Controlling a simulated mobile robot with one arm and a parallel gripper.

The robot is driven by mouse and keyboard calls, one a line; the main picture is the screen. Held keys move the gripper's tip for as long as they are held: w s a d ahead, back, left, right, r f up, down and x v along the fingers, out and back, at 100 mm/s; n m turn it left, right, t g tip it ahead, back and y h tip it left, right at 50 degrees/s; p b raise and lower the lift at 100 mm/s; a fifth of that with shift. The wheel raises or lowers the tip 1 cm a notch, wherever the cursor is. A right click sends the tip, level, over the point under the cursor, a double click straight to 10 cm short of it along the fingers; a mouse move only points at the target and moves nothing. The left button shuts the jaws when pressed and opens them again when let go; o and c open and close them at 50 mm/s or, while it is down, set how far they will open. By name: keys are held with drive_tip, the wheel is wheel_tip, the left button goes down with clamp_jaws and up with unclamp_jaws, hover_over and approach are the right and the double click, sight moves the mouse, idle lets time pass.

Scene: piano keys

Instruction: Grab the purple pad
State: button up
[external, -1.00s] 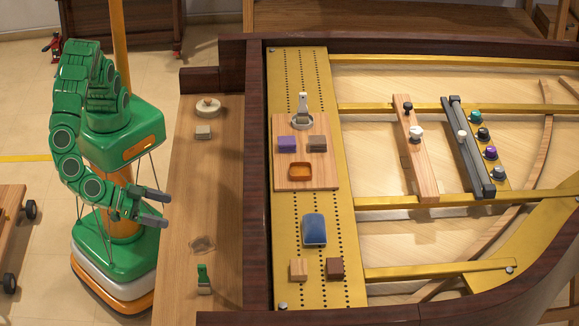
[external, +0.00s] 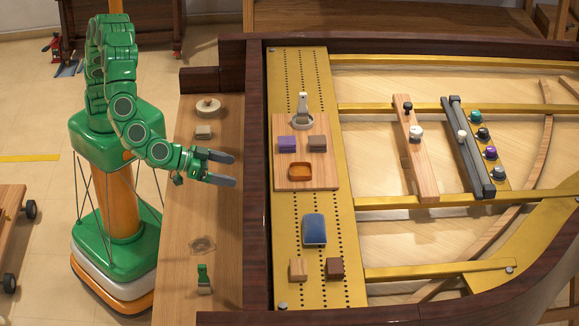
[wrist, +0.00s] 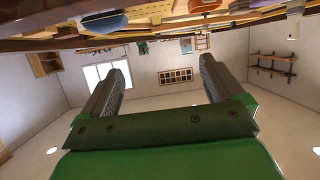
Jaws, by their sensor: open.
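The purple pad (external: 287,144) is a small block on a wooden board (external: 293,183) on the gold perforated plate. It sits left of a brown block (external: 317,144) and below a metal ring tool. My gripper (external: 234,169) is open and empty, above the wooden ledge, left of and a little lower in the picture than the pad. A dark wooden rim lies between them. The wrist view shows both fingers (wrist: 160,82) spread apart with nothing between them. I cannot make out the purple pad for sure in the wrist view.
A blue pad (external: 314,229) is further down the gold plate (external: 345,285). The dark rim (external: 256,200) is raised beside the plate.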

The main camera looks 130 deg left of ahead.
drive_tip(key=shift+n+g, duration=0.4)
drive_tip(key=shift+g, duration=0.1)
drive_tip(key=s+a, duration=0.1)
drive_tip(key=a, duration=0.4)
drive_tip(key=s+a, duration=0.2)
drive_tip(key=a, duration=0.4)
drive_tip(key=s+a, duration=0.2)
drive_tip(key=a, duration=0.3)
drive_tip(key=shift+a+f, duration=0.1)
drive_tip(key=shift+a, duration=0.1)
approach(282, 141)
drive_tip(key=shift+g, duration=0.4)
drive_tip(key=r, duration=0.1)
drive_tip(key=a+r, duration=0.1)
drive_tip(key=w+a+r, duration=0.1)
drive_tip(key=r, duration=0.1)
drive_tip(key=shift+w, duration=0.1)
wheel_tip(282, 141, down, 2)
drive_tip(key=shift+d+f, duration=0.1)
drive_tip(key=shift+f, duration=1.5)
drive_tip(key=shift+r+x, duration=0.2)
drive_tip(key=shift+x, duration=3.75)
drive_tip(key=shift+w, duration=0.15)
drive_tip(key=shift+c, duration=0.2)
drive_tip(key=c, duration=1.1)
drive_tip(key=shift+c, duration=0.2)
